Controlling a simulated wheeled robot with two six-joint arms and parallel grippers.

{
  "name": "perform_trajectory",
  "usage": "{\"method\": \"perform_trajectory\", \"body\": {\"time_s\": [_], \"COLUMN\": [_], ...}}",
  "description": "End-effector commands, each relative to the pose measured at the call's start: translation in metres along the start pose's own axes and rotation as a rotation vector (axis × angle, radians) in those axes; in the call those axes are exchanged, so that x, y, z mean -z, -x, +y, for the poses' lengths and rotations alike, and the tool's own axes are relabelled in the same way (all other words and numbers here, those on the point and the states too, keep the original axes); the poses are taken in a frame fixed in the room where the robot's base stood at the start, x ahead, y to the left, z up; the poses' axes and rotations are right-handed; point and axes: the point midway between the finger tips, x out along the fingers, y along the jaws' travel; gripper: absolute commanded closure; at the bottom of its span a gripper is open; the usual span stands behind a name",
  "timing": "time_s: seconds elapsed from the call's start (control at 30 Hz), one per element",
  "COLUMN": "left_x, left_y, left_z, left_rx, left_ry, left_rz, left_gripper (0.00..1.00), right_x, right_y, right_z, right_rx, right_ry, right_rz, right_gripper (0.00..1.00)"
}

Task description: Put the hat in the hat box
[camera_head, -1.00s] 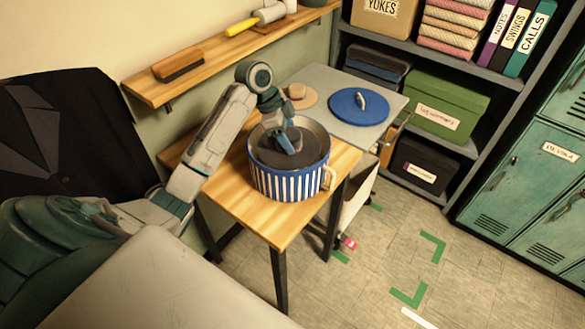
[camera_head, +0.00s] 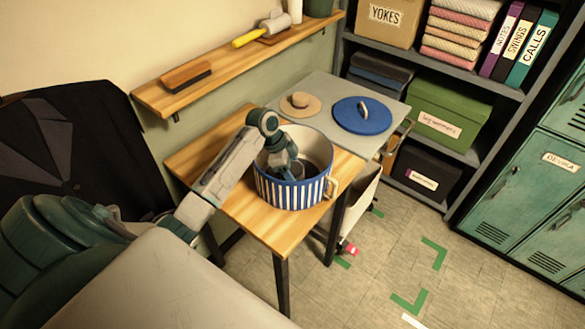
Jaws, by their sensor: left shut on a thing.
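The hat box (camera_head: 290,195) is a round box with blue and white stripes, a pale inside and a handle at its right. It stands open and upright on the wooden table. A dark grey hat (camera_head: 311,174) is down inside it, below the rim and partly hidden by the gripper and the wall. My left gripper (camera_head: 288,172) reaches down into the box and is shut on the hat. Whether the hat touches the bottom cannot be told. My right gripper is not in view.
A grey surface (camera_head: 338,120) behind the table holds a small straw hat (camera_head: 300,104) and a blue round lid (camera_head: 362,116). A wooden wall shelf (camera_head: 225,72) with a brush (camera_head: 186,75) is above. Shelving and green lockers (camera_head: 530,210) stand right. The table's front (camera_head: 275,228) is clear.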

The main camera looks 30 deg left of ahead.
Motion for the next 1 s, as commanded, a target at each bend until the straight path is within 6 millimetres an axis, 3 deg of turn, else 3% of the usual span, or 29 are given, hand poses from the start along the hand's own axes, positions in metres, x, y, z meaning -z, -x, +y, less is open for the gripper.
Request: {"method": "perform_trajectory", "body": {"time_s": [0.07,0.1,0.2,0.6,1.0], "left_x": [-0.001,-0.001,-0.001,-0.001,-0.001], "left_y": [-0.003,-0.002,-0.002,0.007,0.087], "left_z": [0.000,0.000,0.000,-0.001,-0.002], "left_rx": [0.000,0.000,0.000,0.004,0.005], "left_ry": [0.000,0.000,0.000,-0.001,-0.003], "left_rz": [0.000,0.000,0.000,0.000,-0.001], "left_gripper": [0.59,0.30,0.14,0.14,0.14], "right_x": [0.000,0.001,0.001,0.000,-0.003], "right_y": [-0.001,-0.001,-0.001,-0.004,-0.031], "right_z": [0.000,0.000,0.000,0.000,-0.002], "right_rx": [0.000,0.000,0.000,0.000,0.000], "right_ry": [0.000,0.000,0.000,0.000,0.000], "right_rz": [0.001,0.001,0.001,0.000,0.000], "right_gripper": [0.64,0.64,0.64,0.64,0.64]}}
